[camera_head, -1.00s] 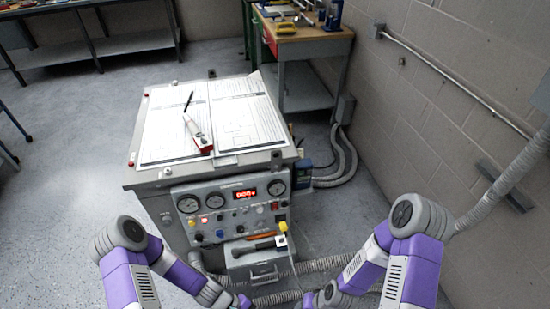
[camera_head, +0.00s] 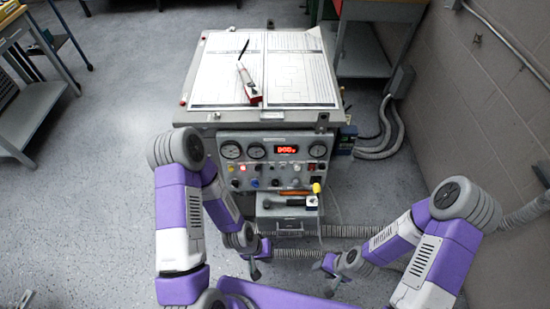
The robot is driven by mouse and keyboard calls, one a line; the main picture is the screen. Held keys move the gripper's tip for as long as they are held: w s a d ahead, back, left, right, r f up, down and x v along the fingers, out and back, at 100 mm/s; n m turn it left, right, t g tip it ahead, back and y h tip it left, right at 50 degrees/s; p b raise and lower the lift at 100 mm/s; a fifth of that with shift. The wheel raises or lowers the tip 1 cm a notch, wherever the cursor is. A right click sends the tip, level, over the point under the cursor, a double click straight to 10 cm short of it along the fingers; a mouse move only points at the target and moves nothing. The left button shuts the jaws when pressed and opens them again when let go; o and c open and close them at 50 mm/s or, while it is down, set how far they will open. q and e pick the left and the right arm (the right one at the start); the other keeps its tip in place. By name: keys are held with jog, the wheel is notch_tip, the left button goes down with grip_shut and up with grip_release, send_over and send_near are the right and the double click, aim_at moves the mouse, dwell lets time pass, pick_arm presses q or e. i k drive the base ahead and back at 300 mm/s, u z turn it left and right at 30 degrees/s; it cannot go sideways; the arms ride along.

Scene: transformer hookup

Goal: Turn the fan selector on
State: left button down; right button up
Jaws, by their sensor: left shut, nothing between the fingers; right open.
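A grey transformer cabinet stands ahead, with a control panel (camera_head: 276,161) on its front face. The panel carries round gauges, a lit red display (camera_head: 287,150), a red light, and several small knobs and switches. Which one is the fan selector I cannot tell at this size. My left gripper (camera_head: 255,272) is below the panel, left of its drawer, shut and empty. My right gripper (camera_head: 329,288) is open, lower and to the right of the panel. Both grippers are apart from the panel.
A small shelf under the panel holds an orange-handled tool (camera_head: 294,193) and a dark tool. Papers (camera_head: 300,80) and a red-and-white device (camera_head: 248,84) lie on the cabinet top. Grey hoses run along the floor by the grippers. A block wall is at the right.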

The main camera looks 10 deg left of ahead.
aim_at(235, 183)
jog(key=z, duration=2.05)
jog(key=k, duration=1.35)
jog(key=u, duration=1.95)
jog(key=i, duration=0.5)
jog(key=z, duration=0.05)
